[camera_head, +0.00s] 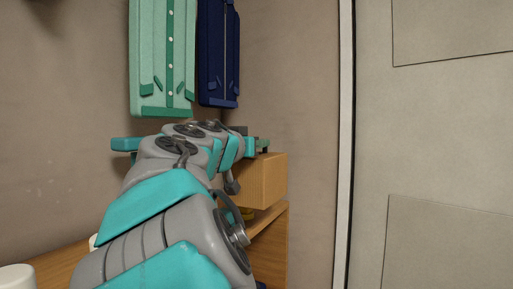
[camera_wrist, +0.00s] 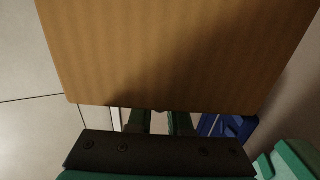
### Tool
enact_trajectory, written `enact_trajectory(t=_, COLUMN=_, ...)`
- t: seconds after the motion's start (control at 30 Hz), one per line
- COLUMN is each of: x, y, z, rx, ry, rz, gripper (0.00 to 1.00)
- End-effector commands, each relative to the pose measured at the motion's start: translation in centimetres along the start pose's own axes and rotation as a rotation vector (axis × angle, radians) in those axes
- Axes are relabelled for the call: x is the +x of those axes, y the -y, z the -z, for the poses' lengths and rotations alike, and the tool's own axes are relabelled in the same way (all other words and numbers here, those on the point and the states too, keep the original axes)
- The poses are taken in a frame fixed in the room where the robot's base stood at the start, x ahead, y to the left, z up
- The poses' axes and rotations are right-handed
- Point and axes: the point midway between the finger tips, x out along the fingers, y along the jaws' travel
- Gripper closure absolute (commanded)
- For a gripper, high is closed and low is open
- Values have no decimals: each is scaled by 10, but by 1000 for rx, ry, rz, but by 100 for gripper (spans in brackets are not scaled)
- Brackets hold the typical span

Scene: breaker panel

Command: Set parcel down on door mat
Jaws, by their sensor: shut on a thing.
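The parcel, a plain brown box (camera_head: 265,180), is in the head view at the end of my arm, just above a wooden piece of furniture. I cannot tell whether it touches that furniture. In the wrist view the parcel (camera_wrist: 180,50) fills the top and middle as a broad brown face. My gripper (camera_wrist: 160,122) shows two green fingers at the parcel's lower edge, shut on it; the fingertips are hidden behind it. In the head view my arm mostly hides the gripper. I see no door mat in either view.
A wooden bench or cabinet (camera_head: 272,250) stands below the parcel against the wall. A mint jacket (camera_head: 160,60) and a navy jacket (camera_head: 218,55) hang above my arm. A pale panelled door or wall (camera_head: 440,140) with a white frame edge (camera_head: 345,150) is at right.

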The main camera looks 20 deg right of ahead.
Motion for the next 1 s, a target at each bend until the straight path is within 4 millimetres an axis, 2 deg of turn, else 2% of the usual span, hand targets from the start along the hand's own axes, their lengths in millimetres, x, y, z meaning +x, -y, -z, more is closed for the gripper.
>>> enact_trajectory(t=0.47, x=-1, y=-1, z=4, rx=0, ry=-3, rz=0, gripper=100)
enact_trajectory(t=1.0, x=-1, y=-1, z=33, rx=1, ry=-2, rz=-1, gripper=100)
